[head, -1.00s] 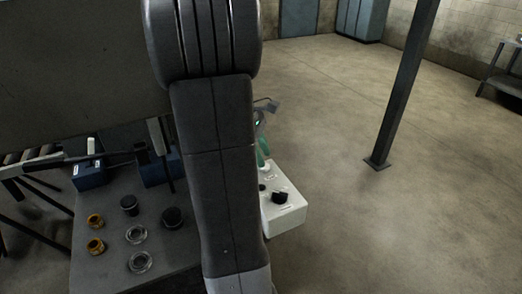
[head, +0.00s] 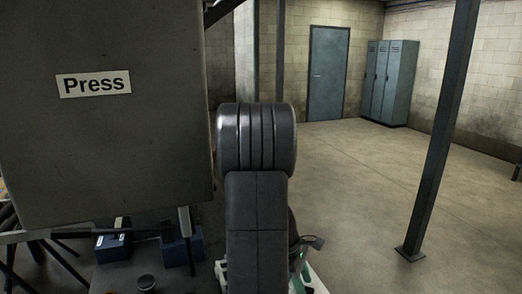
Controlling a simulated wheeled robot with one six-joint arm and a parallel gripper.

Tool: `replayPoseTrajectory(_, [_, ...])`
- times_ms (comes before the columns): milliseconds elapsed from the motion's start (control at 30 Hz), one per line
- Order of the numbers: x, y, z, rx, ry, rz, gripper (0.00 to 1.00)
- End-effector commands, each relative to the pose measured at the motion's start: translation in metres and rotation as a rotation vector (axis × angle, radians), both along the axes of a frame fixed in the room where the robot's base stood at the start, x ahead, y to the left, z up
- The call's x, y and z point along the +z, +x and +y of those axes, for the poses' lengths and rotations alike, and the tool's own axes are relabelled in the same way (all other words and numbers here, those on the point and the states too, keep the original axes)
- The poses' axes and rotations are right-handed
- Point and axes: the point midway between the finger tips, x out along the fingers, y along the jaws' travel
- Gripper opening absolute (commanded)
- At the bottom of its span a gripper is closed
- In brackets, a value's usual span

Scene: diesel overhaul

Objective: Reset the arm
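My arm (head: 257,215) stands upright in the middle of the head view, its dark links running down past the bottom edge. My gripper does not show; it is out of frame or hidden behind the arm. I cannot tell whether it holds anything.
A large dark panel with a "Press" sign (head: 94,84) fills the upper left. A white box (head: 317,285) is partly hidden behind my arm. A steel post (head: 440,130) stands right on open floor. Blue lockers (head: 390,80) and a door (head: 328,72) are at the back.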

Motion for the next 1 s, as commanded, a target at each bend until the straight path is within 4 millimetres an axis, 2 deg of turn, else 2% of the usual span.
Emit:
replayPoseTrajectory(167, [-0.012, -0.003, -0.005, -0.002, 0.001, 0.001, 0.37])
replayPoseTrajectory(667, [-0.007, -0.001, -0.003, -0.001, -0.001, -0.001, 0.37])
replayPoseTrajectory(833, [0.015, 0.004, 0.006, 0.002, 0.000, -0.005, 0.37])
replayPoseTrajectory(1000, [0.047, 0.009, 0.018, 0.002, 0.000, -0.006, 0.37])
